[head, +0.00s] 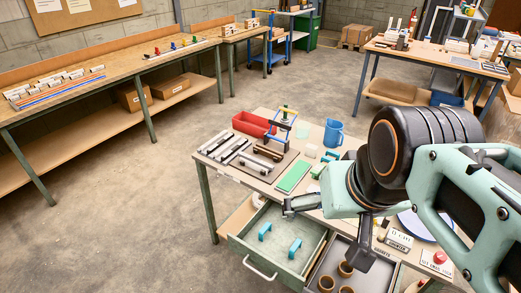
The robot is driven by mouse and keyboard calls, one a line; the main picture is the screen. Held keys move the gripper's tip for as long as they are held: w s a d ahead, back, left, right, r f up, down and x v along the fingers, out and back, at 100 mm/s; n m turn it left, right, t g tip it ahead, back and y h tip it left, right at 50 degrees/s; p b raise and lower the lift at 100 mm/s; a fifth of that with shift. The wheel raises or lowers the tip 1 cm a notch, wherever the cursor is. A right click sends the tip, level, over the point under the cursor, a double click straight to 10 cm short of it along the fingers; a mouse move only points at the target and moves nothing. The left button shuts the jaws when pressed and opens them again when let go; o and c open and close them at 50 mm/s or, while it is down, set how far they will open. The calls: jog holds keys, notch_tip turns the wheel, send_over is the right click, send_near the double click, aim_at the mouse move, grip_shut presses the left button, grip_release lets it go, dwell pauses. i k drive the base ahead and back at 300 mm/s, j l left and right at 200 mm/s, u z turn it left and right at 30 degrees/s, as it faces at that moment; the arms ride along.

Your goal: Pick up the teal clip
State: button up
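Two teal clips (264,231) (295,250) lie apart on the floor of the open green-grey drawer (248,240) under the workbench. A further small teal or green piece (328,157) is on the bench top, partly hidden by my arm; I cannot tell whether it is a clip. My gripper (327,235) hangs above the right side of the drawer, its two dark fingers spread wide. It looks open and empty. The nearest clip in the drawer is to the left of and below the gripper. No contact is visible.
Beside the drawer, a dark tray (318,262) holds brown rings (327,283). The bench carries a red bin (253,124), a blue jug (333,133), a green strip (293,176), metal bars and a small press (284,118). Open floor (130,215) lies to the left.

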aim_at(268, 226)
jog(key=k+l+u, duration=0.3)
jog(key=k+l, duration=0.3)
jog(key=l, duration=0.15)
jog(key=u, duration=0.35)
jog(key=l+u, duration=0.15)
jog(key=l, duration=0.15)
jog(key=i, duration=0.65)
